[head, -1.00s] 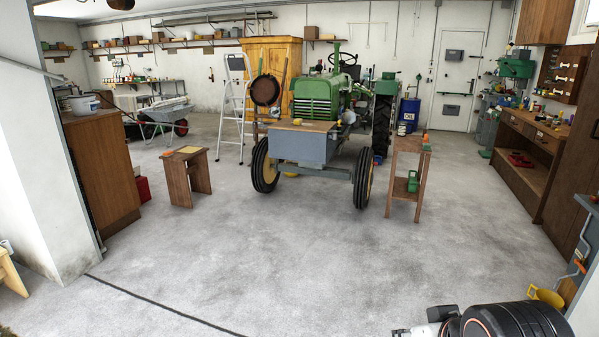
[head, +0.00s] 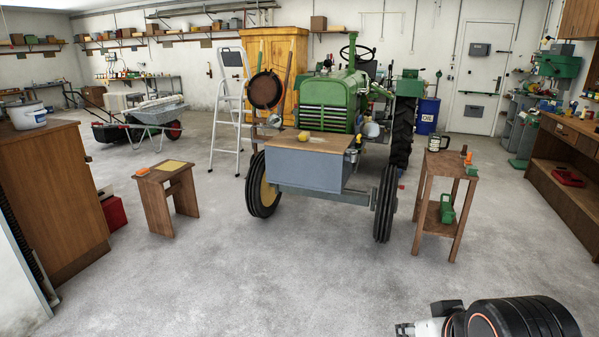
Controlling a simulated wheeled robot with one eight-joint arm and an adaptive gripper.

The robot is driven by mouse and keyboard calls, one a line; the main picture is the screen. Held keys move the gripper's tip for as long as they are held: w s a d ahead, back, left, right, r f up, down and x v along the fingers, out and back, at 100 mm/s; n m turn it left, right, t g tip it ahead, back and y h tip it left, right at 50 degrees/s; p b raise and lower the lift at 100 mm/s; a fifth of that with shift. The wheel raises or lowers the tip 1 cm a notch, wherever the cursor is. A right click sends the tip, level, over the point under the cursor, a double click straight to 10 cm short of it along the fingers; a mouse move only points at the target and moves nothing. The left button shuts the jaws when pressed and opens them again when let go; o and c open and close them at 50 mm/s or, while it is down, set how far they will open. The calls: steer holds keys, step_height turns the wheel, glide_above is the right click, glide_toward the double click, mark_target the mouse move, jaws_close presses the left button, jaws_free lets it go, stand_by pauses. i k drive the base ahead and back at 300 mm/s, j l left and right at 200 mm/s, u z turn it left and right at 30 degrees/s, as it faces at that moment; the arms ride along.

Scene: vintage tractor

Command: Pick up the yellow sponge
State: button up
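A small yellow block (head: 304,136), which looks like the sponge, lies on the wooden board (head: 325,144) over the grey box at the tractor's front. A flat yellow piece (head: 173,165) lies on the small wooden stool (head: 152,184) to the left; it looks thin, like a sheet. My folded arm shows at the bottom right, with what seems to be my gripper (head: 405,329) at its left end, cut off by the frame edge. It is far from both yellow things. Its fingers cannot be made out.
The green tractor (head: 328,98) stands ahead, its front wheels flanking the grey box. A two-tier wooden stand (head: 446,164) with a mug and green items is to its right. A white stepladder (head: 231,105) stands behind left. The concrete floor in front is clear.

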mark_target(303, 136)
steer(key=i, duration=4.4)
